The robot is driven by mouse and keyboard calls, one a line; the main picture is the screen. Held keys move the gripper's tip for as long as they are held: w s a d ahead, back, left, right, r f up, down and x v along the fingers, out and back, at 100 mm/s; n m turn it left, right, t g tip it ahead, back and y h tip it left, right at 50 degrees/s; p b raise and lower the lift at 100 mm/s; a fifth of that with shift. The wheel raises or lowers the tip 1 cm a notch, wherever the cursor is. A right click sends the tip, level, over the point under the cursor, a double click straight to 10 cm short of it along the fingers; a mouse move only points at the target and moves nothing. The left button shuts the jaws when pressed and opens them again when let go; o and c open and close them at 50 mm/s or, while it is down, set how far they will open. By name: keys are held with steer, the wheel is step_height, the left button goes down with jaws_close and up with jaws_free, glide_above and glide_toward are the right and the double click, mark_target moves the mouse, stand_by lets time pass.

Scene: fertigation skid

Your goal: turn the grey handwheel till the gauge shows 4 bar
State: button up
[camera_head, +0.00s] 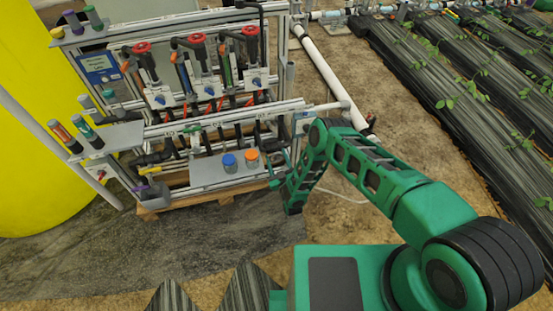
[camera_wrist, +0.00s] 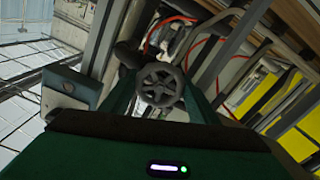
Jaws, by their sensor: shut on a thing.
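The grey handwheel (camera_wrist: 160,84) shows in the middle of the wrist view, a dark spoked wheel seen face on. My gripper (camera_wrist: 159,76) is shut on it, with one green finger on each side of the rim. In the head view my gripper (camera_head: 277,172) is at the right end of the skid's lower front, beside the grey shelf. There the handwheel is too small and covered to make out. I cannot make out the gauge or its reading in either view.
The skid (camera_head: 215,121) is a metal frame with pipes and red-handled valves. A blue cap (camera_head: 229,162) and an orange cap (camera_head: 252,158) are on the shelf (camera_head: 205,175) near my gripper. A yellow tank (camera_head: 35,150) stands left. A white pipe (camera_head: 320,70) runs behind.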

steer(key=shift+n, duration=1.1)
steer(key=o, duration=1.1)
steer(key=shift+a, duration=0.1)
steer(key=shift+s, duration=0.1)
steer(key=v, duration=1)
steer(key=shift+s, duration=0.3)
